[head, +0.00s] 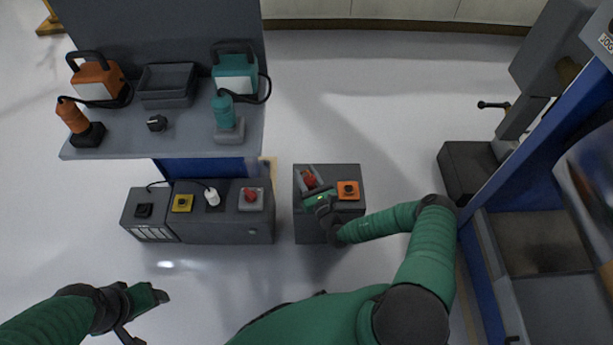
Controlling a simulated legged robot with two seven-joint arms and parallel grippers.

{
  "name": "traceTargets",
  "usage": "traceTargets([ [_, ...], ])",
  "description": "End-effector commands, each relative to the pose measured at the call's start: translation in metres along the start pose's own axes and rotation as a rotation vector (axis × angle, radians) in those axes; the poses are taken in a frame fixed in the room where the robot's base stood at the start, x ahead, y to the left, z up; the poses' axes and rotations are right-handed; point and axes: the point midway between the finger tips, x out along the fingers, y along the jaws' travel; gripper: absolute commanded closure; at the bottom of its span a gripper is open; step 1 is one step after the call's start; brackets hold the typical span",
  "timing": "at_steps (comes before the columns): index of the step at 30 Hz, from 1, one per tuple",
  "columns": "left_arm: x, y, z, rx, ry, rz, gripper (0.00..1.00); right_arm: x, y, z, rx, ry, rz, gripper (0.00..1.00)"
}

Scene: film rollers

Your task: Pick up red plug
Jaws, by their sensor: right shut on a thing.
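The red plug (309,178) is at the upper left of the grey box (302,226) in the middle of the head view. My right gripper (313,188) reaches in from the right above this box and is shut on the red plug. The fingers and hand cover part of the plug, so I cannot tell whether it is clear of its grey socket. My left gripper (146,315) is open and empty at the lower left, over the floor and away from the boxes.
An orange switch block (348,190) sits beside the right hand. The left box (225,230) carries a red button (251,195), a white plug (212,196) and a yellow button (183,203). Behind is a workbench (185,145) with tools. A blue-framed machine (492,275) stands at right.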

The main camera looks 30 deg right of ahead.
Motion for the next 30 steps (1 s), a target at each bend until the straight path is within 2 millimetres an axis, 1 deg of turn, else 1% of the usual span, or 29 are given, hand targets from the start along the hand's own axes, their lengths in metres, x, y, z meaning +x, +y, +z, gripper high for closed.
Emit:
traceTargets([
  [1,-0.01,0.0,-0.002,0.0,0.0,0.0,0.36,0.0,0.0,0.013,0.0,-0.001,0.0,1.0],
  [5,-0.025,0.0,-0.006,0.0,0.0,0.0,0.36,0.0,0.0,0.034,0.001,-0.002,0.001,1.0],
  [7,-0.029,0.0,-0.007,0.0,0.0,0.0,0.36,-0.013,0.006,0.031,0.003,0.003,0.002,1.0],
  [11,-0.043,0.0,-0.01,0.0,0.0,0.0,0.36,-0.042,0.018,0.035,0.004,0.004,0.001,1.0],
  [15,-0.06,0.0,-0.014,0.0,0.0,0.0,0.36,-0.084,0.034,0.04,0.006,0.004,0.0,1.0],
  [18,-0.068,0.0,-0.016,0.0,0.0,0.0,0.36,-0.111,0.045,0.041,0.005,0.002,0.0,1.0],
  [21,-0.072,0.0,-0.017,0.0,0.0,0.0,0.36,-0.131,0.053,0.042,0.002,0.001,0.0,1.0],
  [25,-0.075,0.0,-0.018,0.0,0.0,0.0,0.36,-0.145,0.058,0.041,0.002,0.0,0.0,1.0],
  [30,-0.075,0.0,-0.018,0.0,0.0,0.0,0.36,-0.149,0.06,0.041,0.0,-0.001,0.001,1.0],
])
